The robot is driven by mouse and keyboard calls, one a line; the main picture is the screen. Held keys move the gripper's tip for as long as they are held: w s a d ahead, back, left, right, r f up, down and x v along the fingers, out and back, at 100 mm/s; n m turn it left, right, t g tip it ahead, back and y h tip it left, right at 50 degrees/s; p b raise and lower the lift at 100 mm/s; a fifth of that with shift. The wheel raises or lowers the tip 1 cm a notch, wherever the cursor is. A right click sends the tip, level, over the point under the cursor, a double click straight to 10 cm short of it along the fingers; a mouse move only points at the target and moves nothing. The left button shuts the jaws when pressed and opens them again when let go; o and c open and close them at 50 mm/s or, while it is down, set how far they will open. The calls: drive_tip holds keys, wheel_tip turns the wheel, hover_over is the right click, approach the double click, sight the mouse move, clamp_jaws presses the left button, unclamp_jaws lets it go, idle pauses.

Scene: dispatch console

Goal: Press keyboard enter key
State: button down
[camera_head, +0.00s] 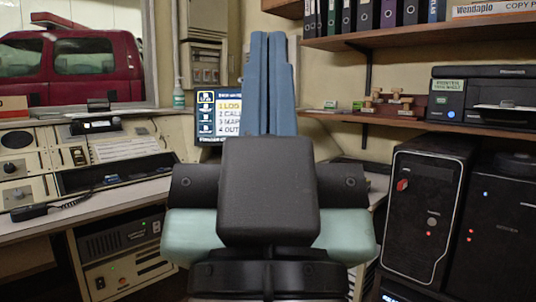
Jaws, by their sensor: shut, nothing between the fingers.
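The keyboard and its enter key are not visible; my arm covers the middle of the desk. A screen (207,112) with a menu list stands behind my arm, its right part hidden. My gripper (268,36) shows as two blue fingers side by side, pointing up and away, in front of the screen and the back wall. The fingers are together, with nothing seen between them.
A console desk (100,203) with control panels and a handset (37,212) runs along the left. Dark computer towers (433,205) stand at the right. Shelves (400,125) hold stamps, a printer (490,100) and binders (390,13).

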wheel_tip(320, 180, up, 42)
drive_tip(key=p, duration=3.9)
drive_tip(key=shift+f, duration=0.25)
drive_tip(key=shift+w, duration=0.1)
